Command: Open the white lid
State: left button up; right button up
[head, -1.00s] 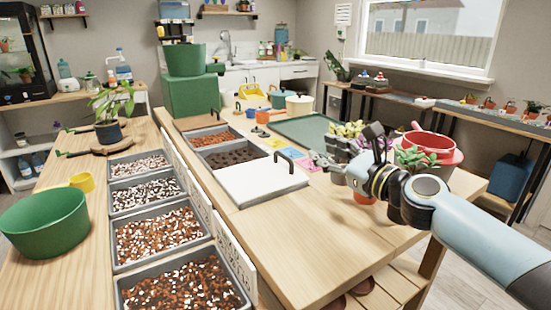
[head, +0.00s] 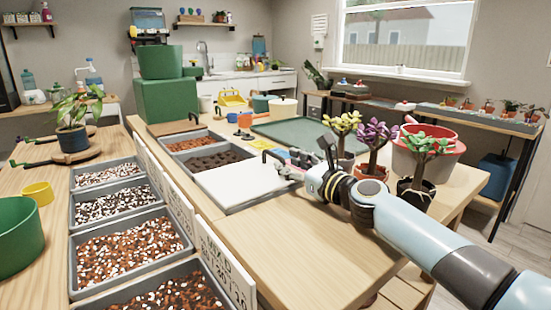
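The white lid (head: 240,184) lies flat on a grey bin in the row set into the wooden bench. Its dark arched handle (head: 275,159) stands at the lid's right far edge. My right gripper (head: 286,172) is low beside the handle, at the lid's right edge. The fingertips overlap the handle's near end in the picture. I cannot tell whether they touch it or how far apart they are. My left gripper is out of view.
Open bins of dark soil (head: 207,160) and reddish bark (head: 192,141) lie behind the lid. Potted succulents, one purple (head: 374,137), stand close behind my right arm. A label board (head: 222,262) edges the bench's left side. Bare wood lies in front of the lid.

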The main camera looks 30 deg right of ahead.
jog(key=w, duration=0.3)
jog(key=w+b, duration=0.1)
jog(key=w, duration=0.1)
jog(key=shift+w+a, duration=0.25)
jog(key=shift+a, duration=0.15)
grip_shut()
